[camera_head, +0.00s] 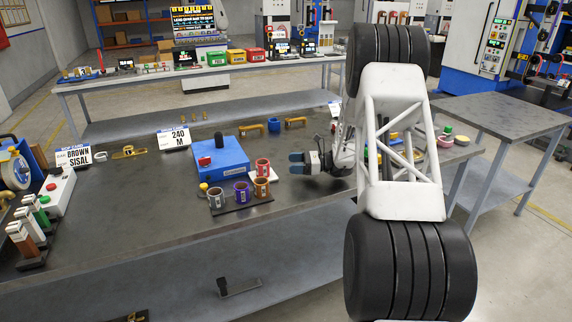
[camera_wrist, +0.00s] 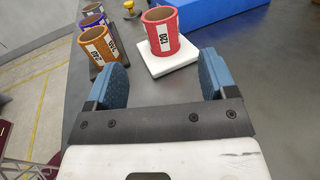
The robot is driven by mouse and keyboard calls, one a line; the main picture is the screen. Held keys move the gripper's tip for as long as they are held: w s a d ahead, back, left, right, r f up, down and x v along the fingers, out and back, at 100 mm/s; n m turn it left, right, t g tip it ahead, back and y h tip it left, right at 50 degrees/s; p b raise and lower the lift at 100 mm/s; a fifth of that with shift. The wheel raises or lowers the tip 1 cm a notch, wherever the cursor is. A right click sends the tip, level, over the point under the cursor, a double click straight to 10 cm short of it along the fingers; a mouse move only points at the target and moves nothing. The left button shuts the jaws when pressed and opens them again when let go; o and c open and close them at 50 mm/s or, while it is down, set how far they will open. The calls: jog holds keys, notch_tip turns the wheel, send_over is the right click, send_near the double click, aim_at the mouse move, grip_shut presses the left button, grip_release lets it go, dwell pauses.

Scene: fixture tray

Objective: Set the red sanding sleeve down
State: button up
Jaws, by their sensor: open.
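The red sanding sleeve (camera_wrist: 163,32), a hollow cylinder labelled 120, stands upright on a white square plate (camera_wrist: 168,62) in the wrist view. In the head view the red sleeve (camera_head: 262,167) is beside a blue block, and part of the white plate (camera_head: 276,181) shows. My gripper (camera_wrist: 162,78) is open and empty, its two blue fingers apart with the sleeve ahead of the gap and not touching them. In the head view my gripper (camera_head: 297,163) is low over the table, right of the sleeve.
Orange (camera_head: 261,187), purple (camera_head: 242,191) and grey (camera_head: 216,198) sleeves stand in a row on a dark base close by. The blue block (camera_head: 220,160) stands behind them. A blue cup (camera_head: 274,125) and yellow brackets are farther back.

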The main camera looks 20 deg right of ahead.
jog(key=shift+s+d, duration=0.15)
jog(key=shift+d, duration=0.15)
dwell(0.5)
jog(key=shift+s+a+r, duration=0.15)
jog(key=shift+a+r, duration=0.2)
jog(key=shift+a, duration=0.05)
jog(key=s+a+r+n+g+h, duration=0.3)
jog(key=s+a+r+n+g, duration=0.15)
jog(key=s+a+r, duration=0.5)
jog(key=s+a+r+n+g+h, duration=0.35)
jog(key=s+a+r+n, duration=0.25)
jog(key=s+a, duration=0.55)
jog(key=s+a+r+n+t+h, duration=0.1)
jog(key=s+n+h, duration=0.4)
jog(key=s, duration=1.1)
jog(key=s+a+r+n+t+h, duration=0.2)
jog(key=s+n+h, duration=0.3)
jog(key=s, duration=1.1)
jog(key=shift+s+a+n+t, duration=0.35)
jog(key=shift+a+n, duration=0.1)
jog(key=shift+n, duration=0.5)
